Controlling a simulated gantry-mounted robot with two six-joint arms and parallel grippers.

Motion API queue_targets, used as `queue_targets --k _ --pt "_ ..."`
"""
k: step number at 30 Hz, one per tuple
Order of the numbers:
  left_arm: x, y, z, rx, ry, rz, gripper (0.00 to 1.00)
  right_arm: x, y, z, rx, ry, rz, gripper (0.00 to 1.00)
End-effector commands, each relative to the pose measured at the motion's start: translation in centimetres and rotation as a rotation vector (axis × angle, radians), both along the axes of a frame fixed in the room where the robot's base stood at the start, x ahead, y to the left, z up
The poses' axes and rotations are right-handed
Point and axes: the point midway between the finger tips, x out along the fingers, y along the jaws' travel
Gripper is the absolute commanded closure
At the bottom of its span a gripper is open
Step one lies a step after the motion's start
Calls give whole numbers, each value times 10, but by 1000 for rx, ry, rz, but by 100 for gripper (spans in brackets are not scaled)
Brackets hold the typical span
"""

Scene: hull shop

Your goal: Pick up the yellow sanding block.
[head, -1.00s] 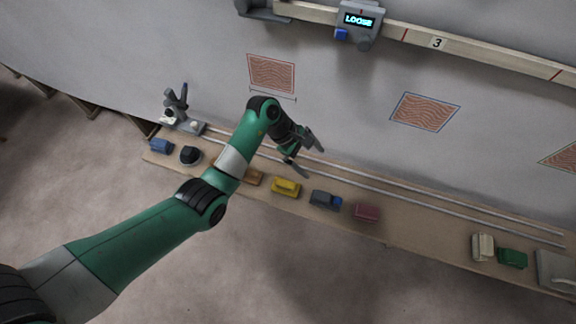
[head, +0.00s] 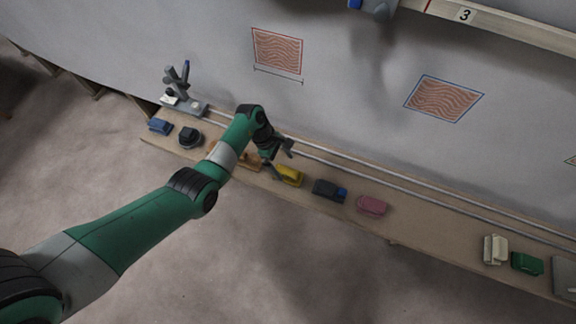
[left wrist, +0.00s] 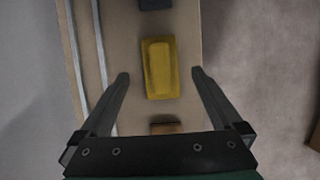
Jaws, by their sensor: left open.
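The yellow sanding block (head: 289,175) lies on the wooden shelf, between a brown block and a dark block with a blue end. In the left wrist view the yellow block (left wrist: 159,68) lies lengthwise ahead of the fingertips, roughly centred between their lines. My left gripper (head: 279,156) is open and empty, above the shelf beside the yellow block. Its two fingers also show in the left wrist view (left wrist: 160,76), apart, one on each side. I cannot tell its exact height above the block. My right gripper is not in view.
On the shelf (head: 430,232) stand a brown block (head: 250,163), a dark block (head: 325,189), a pink block (head: 372,205), and cream (head: 495,249) and green (head: 527,263) blocks. Two metal rails (head: 400,182) run along the wall side. Bare shelf lies right of the pink block.

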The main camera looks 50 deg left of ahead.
Motion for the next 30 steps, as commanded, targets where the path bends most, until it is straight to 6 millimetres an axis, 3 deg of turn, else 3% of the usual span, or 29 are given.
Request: queue_targets --k 7,15,30 --pt "5 -13 -44 -1 2 -3 0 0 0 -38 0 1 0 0" --pt "7 -16 -45 1 -1 -1 0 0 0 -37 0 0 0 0" --pt "7 -16 -45 0 0 0 86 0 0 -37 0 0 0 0"
